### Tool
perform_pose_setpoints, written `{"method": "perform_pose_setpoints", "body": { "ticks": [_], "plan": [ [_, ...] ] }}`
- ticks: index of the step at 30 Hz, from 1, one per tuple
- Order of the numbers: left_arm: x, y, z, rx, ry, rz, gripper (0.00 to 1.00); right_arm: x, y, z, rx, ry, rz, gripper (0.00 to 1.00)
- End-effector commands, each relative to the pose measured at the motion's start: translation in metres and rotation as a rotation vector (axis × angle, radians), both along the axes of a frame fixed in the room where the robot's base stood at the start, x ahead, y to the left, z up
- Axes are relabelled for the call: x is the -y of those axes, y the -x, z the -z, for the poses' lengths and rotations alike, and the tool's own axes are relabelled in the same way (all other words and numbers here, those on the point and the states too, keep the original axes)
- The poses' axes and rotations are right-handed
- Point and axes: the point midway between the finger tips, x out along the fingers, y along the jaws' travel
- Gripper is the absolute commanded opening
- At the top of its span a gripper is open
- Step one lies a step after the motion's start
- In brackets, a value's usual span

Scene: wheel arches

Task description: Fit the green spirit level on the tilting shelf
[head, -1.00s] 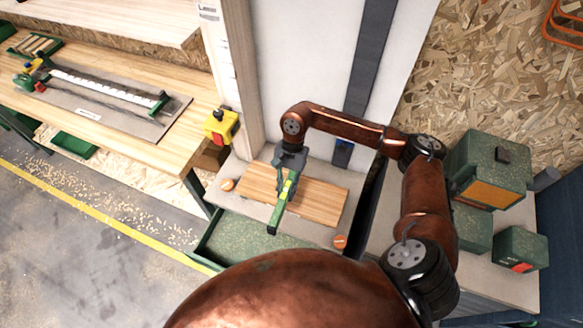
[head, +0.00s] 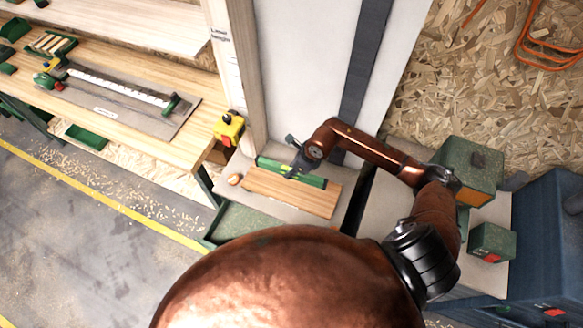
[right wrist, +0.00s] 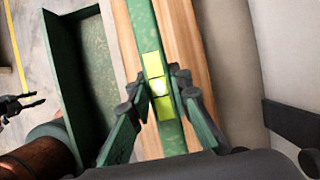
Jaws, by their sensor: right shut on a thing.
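The green spirit level (head: 312,180) lies lengthwise along the far long edge of the wooden tilting shelf (head: 285,194). My right gripper (head: 297,170) is shut on the middle of the level. In the right wrist view its fingers (right wrist: 160,112) flank the level (right wrist: 142,22) beside the yellow vial, with the shelf's wood (right wrist: 188,50) on both sides. I cannot tell whether the level touches the wood. My left gripper (right wrist: 38,99) shows at the left edge of the right wrist view, fingers apart and empty; it is out of the head view.
An orange knob (head: 235,179) sits at the shelf's left end. A green tray (head: 240,222) is in front. A yellow-and-black box (head: 229,128) stands by the upright post to the left. Green machine boxes (head: 468,165) stand to the right. A white panel rises behind.

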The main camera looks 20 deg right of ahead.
Motion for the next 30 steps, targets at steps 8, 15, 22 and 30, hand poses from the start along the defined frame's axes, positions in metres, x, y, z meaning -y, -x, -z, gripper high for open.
{"method": "perform_pose_setpoints", "body": {
  "ticks": [8,15,22,30],
  "plan": [
    [0.0,0.001,0.003,-0.001,0.0,0.0,0.4,0.001,-0.001,0.006,0.0,-0.001,0.026,0.0],
    [0.0,0.002,0.014,-0.003,0.0,0.0,0.4,0.001,0.0,0.025,-0.001,-0.001,0.024,0.0],
    [0.0,0.003,0.027,-0.005,-0.001,-0.001,0.4,0.001,0.0,0.047,-0.001,-0.001,0.023,0.0],
    [0.0,0.005,0.048,-0.009,0.0,-0.001,0.4,0.002,-0.001,0.071,0.0,0.0,0.023,0.0]
  ]
}}
